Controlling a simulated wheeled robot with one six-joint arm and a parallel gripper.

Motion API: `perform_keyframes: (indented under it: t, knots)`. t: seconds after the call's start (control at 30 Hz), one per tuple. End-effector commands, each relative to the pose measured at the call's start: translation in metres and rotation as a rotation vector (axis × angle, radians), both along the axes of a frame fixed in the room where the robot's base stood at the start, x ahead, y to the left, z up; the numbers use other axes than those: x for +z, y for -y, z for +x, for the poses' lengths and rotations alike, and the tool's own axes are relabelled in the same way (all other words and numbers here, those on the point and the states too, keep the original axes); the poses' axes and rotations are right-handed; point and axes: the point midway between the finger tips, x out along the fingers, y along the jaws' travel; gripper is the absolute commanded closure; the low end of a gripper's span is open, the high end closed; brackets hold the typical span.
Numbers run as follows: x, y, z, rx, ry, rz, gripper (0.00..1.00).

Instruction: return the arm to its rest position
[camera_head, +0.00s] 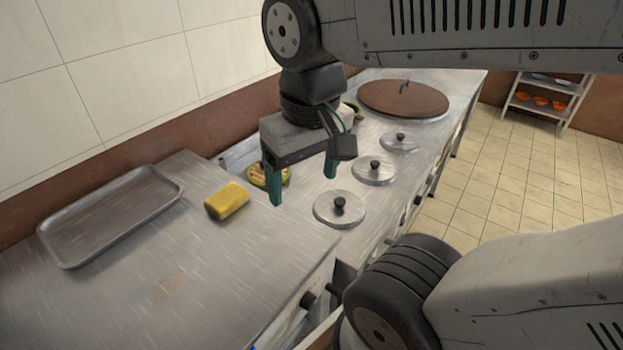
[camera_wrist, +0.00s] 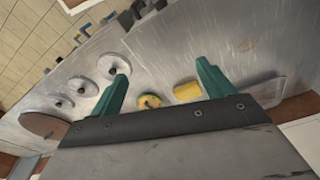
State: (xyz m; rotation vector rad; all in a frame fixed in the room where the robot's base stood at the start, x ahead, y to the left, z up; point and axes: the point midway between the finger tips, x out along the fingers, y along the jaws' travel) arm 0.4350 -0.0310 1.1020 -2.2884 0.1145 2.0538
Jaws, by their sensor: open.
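My gripper (camera_head: 302,180) hangs from my arm above the metal counter, with its two teal fingers spread apart and nothing between them. It also shows in the wrist view (camera_wrist: 160,85), open and empty. In the head view it is above the counter between a yellow sponge (camera_head: 227,200) and the small lidded pots, and it partly hides a small green-rimmed bowl (camera_head: 258,177) with food pieces in it. The sponge shows in the wrist view (camera_wrist: 187,91) near the right finger. The bowl shows in the wrist view (camera_wrist: 149,102) between the fingers.
An empty metal tray (camera_head: 110,215) lies at the left of the counter. Several round lids with black knobs (camera_head: 340,208) sit in a row, with a large brown lid (camera_head: 404,98) behind. A shelf (camera_head: 541,100) with orange bowls stands at the far right. The front left counter is clear.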

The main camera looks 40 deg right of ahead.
Motion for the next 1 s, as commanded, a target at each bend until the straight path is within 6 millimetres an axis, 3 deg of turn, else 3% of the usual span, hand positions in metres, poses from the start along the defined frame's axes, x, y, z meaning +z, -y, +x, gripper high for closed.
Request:
perform_keyframes:
  t: [0.2,1.0]
  knots:
    - [-0.0032,0.0004,-0.0156,0.096,0.007,-0.002,0.2]
    - [-0.0029,0.0002,-0.0149,0.096,0.007,-0.002,0.2]
